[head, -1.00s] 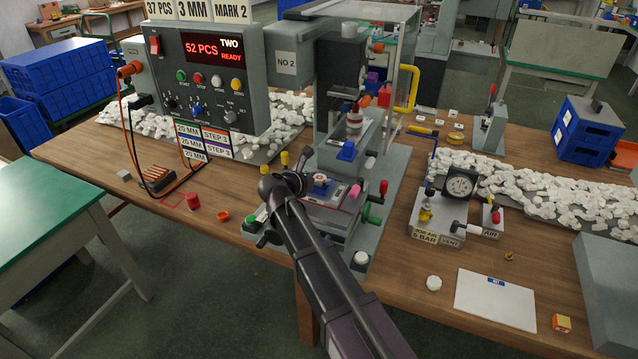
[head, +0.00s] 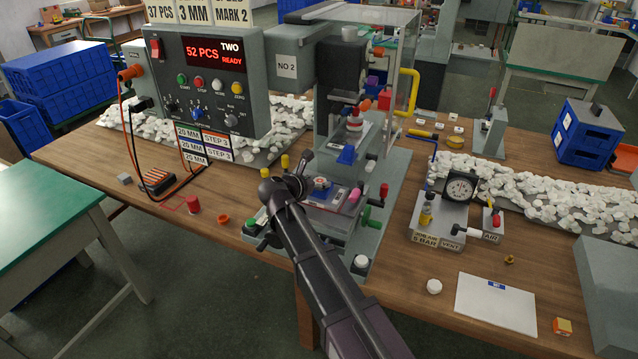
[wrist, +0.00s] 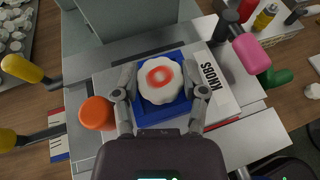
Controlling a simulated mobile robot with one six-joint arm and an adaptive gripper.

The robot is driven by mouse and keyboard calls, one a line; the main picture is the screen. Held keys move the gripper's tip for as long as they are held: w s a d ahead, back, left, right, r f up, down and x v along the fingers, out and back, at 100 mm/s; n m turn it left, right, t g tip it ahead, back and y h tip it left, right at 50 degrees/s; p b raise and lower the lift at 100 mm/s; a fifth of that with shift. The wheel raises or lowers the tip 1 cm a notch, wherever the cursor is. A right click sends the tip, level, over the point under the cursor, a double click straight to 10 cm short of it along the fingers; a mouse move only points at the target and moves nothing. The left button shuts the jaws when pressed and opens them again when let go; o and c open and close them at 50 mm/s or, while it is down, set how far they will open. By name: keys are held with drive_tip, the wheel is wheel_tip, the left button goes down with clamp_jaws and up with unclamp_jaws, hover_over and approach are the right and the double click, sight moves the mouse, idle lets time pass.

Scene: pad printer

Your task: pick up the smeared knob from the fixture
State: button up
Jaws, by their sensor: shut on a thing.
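The smeared knob (wrist: 160,78) is white with a scalloped edge and a red ring-shaped smear on top. In the wrist view it sits within the blue fixture (wrist: 178,110), on a plate marked KNOBS. My gripper (wrist: 160,92) has one finger on each side of the knob and is shut on it. I cannot tell whether the knob is clear of the fixture floor. In the head view my gripper (head: 308,190) is low over the printer's bed, and my arm hides part of the bed; the knob is small there.
Close around the fixture are an orange ball knob (wrist: 97,113), a pink handle (wrist: 251,54), a green handle (wrist: 275,77) and yellow-tipped levers (wrist: 22,68). The printer head (head: 345,85) stands behind. A gauge block (head: 440,210) and white card (head: 496,303) lie to the right.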

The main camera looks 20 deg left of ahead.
sight(319, 181)
drive_tip(key=shift+r, duration=0.1)
wheel_tip(319, 181, up, 4)
drive_tip(key=p, duration=0.4)
drive_tip(key=shift+s, duration=0.1)
drive_tip(key=s+a+p, duration=0.1)
drive_tip(key=s+a, duration=0.7)
drive_tip(key=s, duration=0.5)
drive_tip(key=shift+s+a+r, duration=0.15)
drive_tip(key=shift+a+r, duration=0.25)
